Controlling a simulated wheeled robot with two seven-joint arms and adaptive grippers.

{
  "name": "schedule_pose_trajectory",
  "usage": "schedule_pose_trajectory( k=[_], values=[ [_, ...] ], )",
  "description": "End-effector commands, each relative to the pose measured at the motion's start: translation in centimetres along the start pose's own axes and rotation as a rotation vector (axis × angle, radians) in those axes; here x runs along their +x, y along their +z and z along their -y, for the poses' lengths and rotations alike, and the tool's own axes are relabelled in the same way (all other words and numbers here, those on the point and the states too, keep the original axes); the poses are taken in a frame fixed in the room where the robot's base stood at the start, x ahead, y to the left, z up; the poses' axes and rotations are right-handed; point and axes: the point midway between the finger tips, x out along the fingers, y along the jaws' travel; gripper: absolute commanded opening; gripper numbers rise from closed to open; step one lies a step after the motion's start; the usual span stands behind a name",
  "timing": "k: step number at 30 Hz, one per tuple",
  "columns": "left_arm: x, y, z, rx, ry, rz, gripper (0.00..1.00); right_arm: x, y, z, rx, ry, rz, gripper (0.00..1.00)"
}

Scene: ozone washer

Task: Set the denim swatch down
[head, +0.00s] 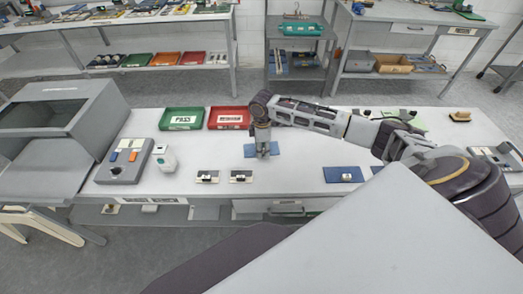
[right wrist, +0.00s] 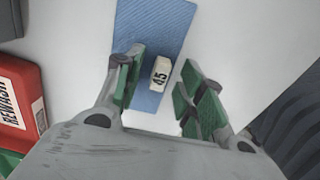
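The blue denim swatch (head: 249,151) lies on the white table beneath my right gripper (head: 263,154). In the right wrist view the swatch (right wrist: 152,28) looks flat, with a small white block marked 45 (right wrist: 160,73) on it. My right gripper (right wrist: 166,88) also shows there with its green-padded fingers apart, one on each side of the block. Gaps show between the pads and the block. My left gripper is in neither view.
A green PASS tray (head: 164,119) and a red tray (head: 213,122) stand behind the swatch. A grey open box (head: 60,115), a button panel (head: 115,174) and a white bottle (head: 168,161) are at left. Two small dark-and-pale pieces and a darker blue swatch (head: 331,175) lie in front.

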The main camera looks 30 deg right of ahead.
Motion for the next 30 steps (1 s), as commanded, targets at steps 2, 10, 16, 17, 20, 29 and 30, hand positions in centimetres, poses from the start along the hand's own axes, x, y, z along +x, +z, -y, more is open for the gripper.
schedule_pose_trajectory(
  k=[2,10,16,17,20,29,30],
  values=[
    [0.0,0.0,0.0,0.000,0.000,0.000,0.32,0.0,0.0,0.0,0.000,0.000,0.000,0.26],
    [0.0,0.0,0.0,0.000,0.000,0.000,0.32,0.0,0.0,0.0,0.000,0.000,0.000,0.00],
    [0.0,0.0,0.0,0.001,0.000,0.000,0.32,-0.1,0.0,0.0,0.000,0.000,0.000,0.00],
    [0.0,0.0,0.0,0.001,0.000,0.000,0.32,-0.1,0.0,0.0,0.000,0.001,0.000,0.00],
    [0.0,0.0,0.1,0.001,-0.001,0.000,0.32,-0.3,0.0,0.0,0.000,0.001,-0.001,0.00],
    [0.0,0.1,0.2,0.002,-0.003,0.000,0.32,-3.0,-0.1,-0.1,0.000,0.002,-0.002,0.00],
    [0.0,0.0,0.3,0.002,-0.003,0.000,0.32,-3.6,-0.1,-0.1,0.000,0.002,-0.002,0.00]
  ],
)
